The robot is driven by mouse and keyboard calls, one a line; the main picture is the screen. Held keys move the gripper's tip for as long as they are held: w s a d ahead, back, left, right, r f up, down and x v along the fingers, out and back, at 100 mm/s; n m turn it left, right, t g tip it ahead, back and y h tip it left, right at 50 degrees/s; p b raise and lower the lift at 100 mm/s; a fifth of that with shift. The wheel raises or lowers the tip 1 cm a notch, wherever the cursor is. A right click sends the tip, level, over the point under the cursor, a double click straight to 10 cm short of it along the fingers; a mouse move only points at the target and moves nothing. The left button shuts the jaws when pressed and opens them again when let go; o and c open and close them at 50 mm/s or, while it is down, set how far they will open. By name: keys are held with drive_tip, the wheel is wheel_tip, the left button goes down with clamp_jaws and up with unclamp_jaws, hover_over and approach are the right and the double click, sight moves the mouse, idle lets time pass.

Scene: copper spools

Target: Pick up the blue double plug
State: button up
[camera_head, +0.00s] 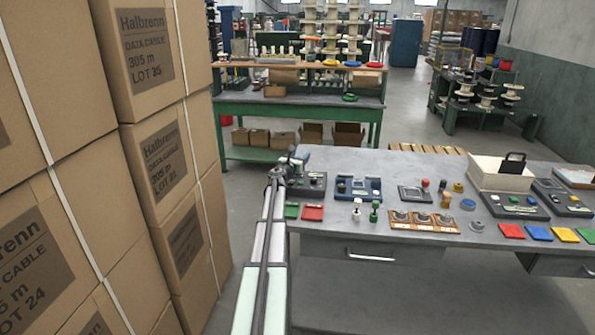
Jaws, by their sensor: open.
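A blue piece (371,194) with dark parts lies on the grey desk (455,173), left of its middle. It is too small to tell whether it is the blue double plug. A flat blue square (538,233) lies at the desk's front right. My arm reaches up from the bottom of the picture to the desk's left end. My gripper (293,156) is at its tip, small and dark, left of the blue piece and apart from it. Its jaws are open, and I see nothing held in them.
Stacked cardboard boxes (165,170) stand close on the left. Dark control panels (513,206), knobs, colored squares and a cream box (500,176) crowd the desk. A green workbench (300,108) stands behind. Some bare desk shows at the back middle.

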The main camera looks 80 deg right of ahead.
clamp_jaws()
idle(0.5)
